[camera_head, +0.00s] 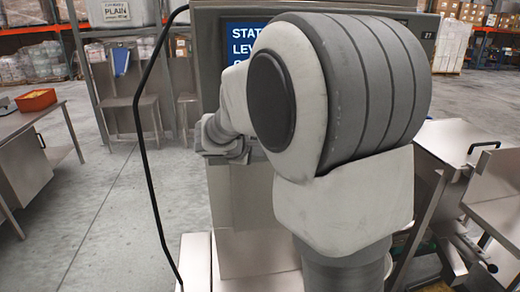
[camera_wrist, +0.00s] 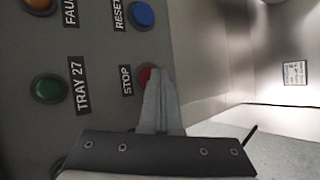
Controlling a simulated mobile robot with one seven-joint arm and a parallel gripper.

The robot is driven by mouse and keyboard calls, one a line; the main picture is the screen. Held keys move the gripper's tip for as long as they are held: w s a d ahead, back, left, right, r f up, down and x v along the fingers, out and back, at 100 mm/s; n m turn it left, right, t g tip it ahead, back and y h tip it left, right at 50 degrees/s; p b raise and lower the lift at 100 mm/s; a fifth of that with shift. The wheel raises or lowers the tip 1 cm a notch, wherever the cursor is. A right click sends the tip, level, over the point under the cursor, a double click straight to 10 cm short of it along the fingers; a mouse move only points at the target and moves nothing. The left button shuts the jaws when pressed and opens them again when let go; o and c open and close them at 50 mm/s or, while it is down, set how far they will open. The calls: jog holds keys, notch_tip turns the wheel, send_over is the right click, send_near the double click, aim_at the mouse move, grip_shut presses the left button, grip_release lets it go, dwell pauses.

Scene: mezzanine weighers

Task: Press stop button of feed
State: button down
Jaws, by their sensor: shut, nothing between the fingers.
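In the wrist view the red stop button (camera_wrist: 144,75) sits on a grey panel (camera_wrist: 97,115), next to a black label reading STOP. My gripper (camera_wrist: 161,72) is shut and empty. Its fingertips overlap the right part of the button, so only its left side shows. I cannot tell whether the fingers touch or press it. In the head view my arm covers much of the grey cabinet (camera_head: 207,60) with a blue screen (camera_head: 237,45); the button and my fingertips are hidden there.
A green button (camera_wrist: 48,88) labelled TRAY 27, a blue RESET button (camera_wrist: 142,14) and an orange button (camera_wrist: 40,4) share the panel. A black cable (camera_head: 143,150) hangs left of the cabinet. A metal bench (camera_head: 25,125) stands left; floor between is clear.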

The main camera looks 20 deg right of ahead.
dwell(0.4)
jog(key=shift+s+a+b, duration=0.2)
jog(key=shift+s+b, duration=0.25)
jog(key=shift+s, duration=0.3)
jog(key=s+b, duration=0.1)
jog(key=s, duration=0.1)
jog(key=s+a+b, duration=0.1)
jog(key=s, duration=0.2)
jog(key=shift+a, duration=0.2)
dwell(0.4)
